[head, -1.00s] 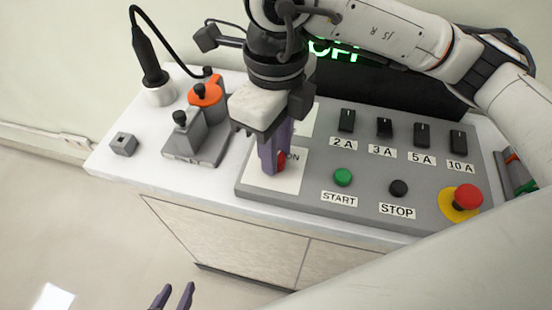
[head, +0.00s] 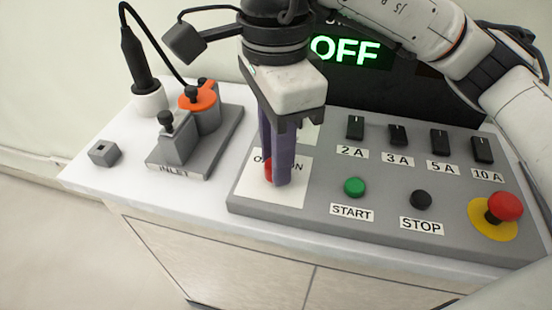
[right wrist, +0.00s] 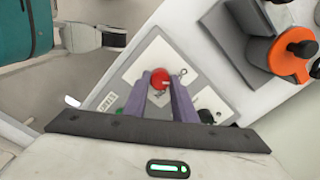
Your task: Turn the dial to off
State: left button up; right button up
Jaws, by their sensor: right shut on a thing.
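The red dial (head: 268,170) sits on a white plate (head: 247,188) at the left end of the grey control panel. Its label is partly hidden by my fingers, with "O" and "ON" showing. My right gripper (head: 277,182) reaches down from above and is shut on the dial. In the right wrist view the round red dial (right wrist: 160,78) shows between the tips of the purple fingers. The display (head: 345,50) behind the panel reads "OFF" in green. My left gripper is out of view now.
The panel also bears a green START button (head: 354,187), a black STOP button (head: 421,200), several black switches (head: 397,135) and a red emergency knob (head: 505,206). Left of it stand the INLET valve block (head: 175,150) with an orange part, a soldering-iron-like tool (head: 137,65) and a small grey block (head: 104,153).

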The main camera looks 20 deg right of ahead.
jog(key=shift+n, duration=0.7)
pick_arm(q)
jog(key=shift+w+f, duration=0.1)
pick_arm(e)
jog(key=shift+r+n, duration=0.1)
jog(key=shift+n, duration=0.2)
jog(key=o, duration=1)
jog(key=shift+o, duration=0.2)
pick_arm(q)
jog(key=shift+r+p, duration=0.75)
jog(key=shift+p, duration=0.3)
pick_arm(e)
notch_tip(320, 180, up, 10)
